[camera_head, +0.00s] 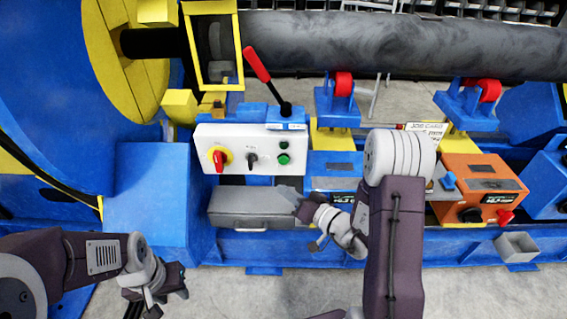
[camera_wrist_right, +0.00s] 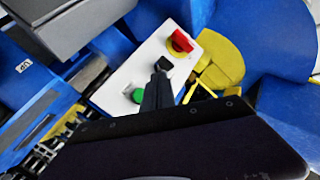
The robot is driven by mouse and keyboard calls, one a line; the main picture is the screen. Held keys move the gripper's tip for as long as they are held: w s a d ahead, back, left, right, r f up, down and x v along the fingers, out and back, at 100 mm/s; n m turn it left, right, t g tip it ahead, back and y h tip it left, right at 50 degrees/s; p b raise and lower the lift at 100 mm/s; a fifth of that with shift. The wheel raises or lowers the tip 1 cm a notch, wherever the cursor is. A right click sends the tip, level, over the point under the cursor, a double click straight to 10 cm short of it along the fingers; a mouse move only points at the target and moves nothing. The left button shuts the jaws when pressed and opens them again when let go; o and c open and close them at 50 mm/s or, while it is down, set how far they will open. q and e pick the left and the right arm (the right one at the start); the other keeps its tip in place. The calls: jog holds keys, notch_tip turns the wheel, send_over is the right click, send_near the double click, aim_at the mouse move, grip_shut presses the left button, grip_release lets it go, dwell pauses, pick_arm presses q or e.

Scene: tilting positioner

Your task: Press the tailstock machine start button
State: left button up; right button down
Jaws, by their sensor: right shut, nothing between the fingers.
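My right gripper (camera_head: 289,194) is shut and empty, below and in front of the panel by the grey box. In the right wrist view the closed fingers (camera_wrist_right: 160,66) overlap the panel, with one green button (camera_wrist_right: 138,95) just left of them; contact cannot be told. My left gripper (camera_head: 183,281) hangs low at left, away from the panel; its jaw opening is unclear.
A grey box (camera_head: 245,207) sits under the panel. A red-handled lever (camera_head: 257,66) rises behind it. A long dark pipe (camera_head: 400,45) runs above rollers. An orange control box (camera_head: 480,187) stands to the right of my right arm. The foreground floor is partly clear.

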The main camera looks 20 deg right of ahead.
aim_at(284, 160)
jog(key=w+d, duration=0.2)
jog(key=w, duration=0.6)
jog(key=shift+w+d, duration=0.2)
jog(key=shift+w, duration=0.05)
dwell(1.8)
jog(key=shift+w+d+b, duration=0.15)
jog(key=shift+w+b, duration=0.25)
jog(key=shift+b, duration=0.15)
